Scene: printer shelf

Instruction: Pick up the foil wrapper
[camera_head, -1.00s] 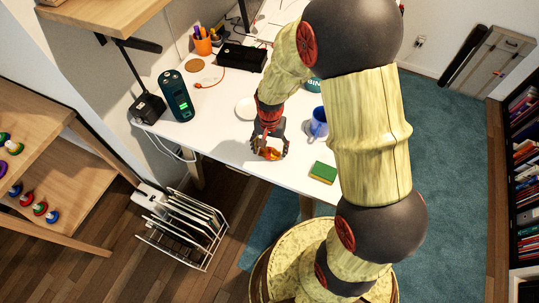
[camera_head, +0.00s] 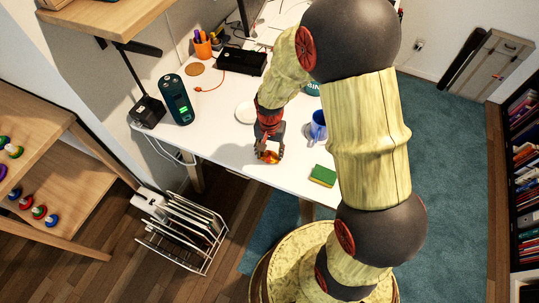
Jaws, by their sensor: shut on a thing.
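The foil wrapper (camera_head: 269,157) is a small shiny orange piece at the front edge of the white desk (camera_head: 228,149). My gripper (camera_head: 268,154) reaches down over it from above, and its fingers are closed in on the wrapper from both sides. The fingers cover part of the wrapper. I cannot tell whether the wrapper still touches the desk.
A green and yellow sponge (camera_head: 322,175) lies right of my gripper, with a blue mug (camera_head: 317,127) behind it. A white plate (camera_head: 246,112) is behind my gripper. A dark green speaker-like device (camera_head: 176,99) stands at left. A wire rack (camera_head: 183,232) is on the floor.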

